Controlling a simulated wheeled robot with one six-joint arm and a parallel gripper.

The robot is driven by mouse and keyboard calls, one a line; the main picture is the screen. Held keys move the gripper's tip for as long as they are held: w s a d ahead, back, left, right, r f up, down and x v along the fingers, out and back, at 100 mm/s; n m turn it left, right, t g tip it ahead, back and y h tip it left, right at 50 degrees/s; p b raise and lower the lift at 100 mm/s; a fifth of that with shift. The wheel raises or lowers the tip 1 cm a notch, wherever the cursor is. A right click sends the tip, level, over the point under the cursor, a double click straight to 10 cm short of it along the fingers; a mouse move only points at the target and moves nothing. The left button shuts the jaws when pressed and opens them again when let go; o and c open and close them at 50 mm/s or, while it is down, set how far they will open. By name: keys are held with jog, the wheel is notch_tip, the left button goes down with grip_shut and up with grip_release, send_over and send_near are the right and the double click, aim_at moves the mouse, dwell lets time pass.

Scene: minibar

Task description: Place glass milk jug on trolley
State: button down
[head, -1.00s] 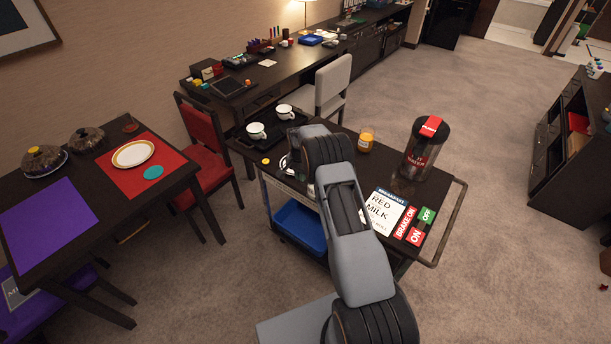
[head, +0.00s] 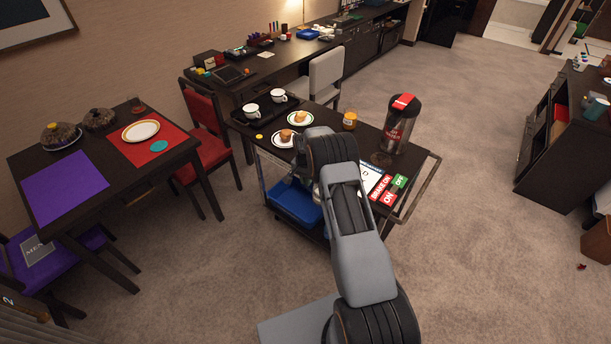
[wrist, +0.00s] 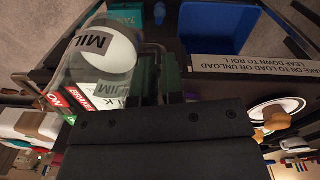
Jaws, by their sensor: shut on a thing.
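The glass milk jug (wrist: 95,60) shows at the upper left of the wrist view, clear with white contents and a "MILK" label. My gripper (wrist: 168,82) is shut on the jug at its handle side; the dark gripper body covers the fingertips in part. In the head view my arm hides the gripper and most of the jug. The trolley (head: 412,160) is a dark-topped cart in the middle of the head view. The jug is at the trolley's near side; I cannot tell whether it touches the top.
On the trolley stand a hot water dispenser (head: 400,125), an orange drink (head: 350,120), pastry plates (head: 282,139) and a tray with two cups (head: 250,109). Brake signs (head: 384,189) lie at its right. A blue bin (head: 297,205) sits below.

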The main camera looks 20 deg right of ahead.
jog(key=s+a+f+n, duration=0.3)
jog(key=s+f, duration=0.1)
jog(key=s, duration=0.3)
jog(key=s+a+f+n+b, duration=0.1)
jog(key=s+a+f+n, duration=0.2)
jog(key=s+f, duration=0.2)
jog(key=s+a+f+n, duration=0.3)
jog(key=s+f, duration=0.2)
jog(key=s, duration=0.4)
jog(key=shift+a+f+n+b, duration=0.15)
jog(key=shift+a+n+b, duration=0.15)
jog(key=shift+n, duration=0.1)
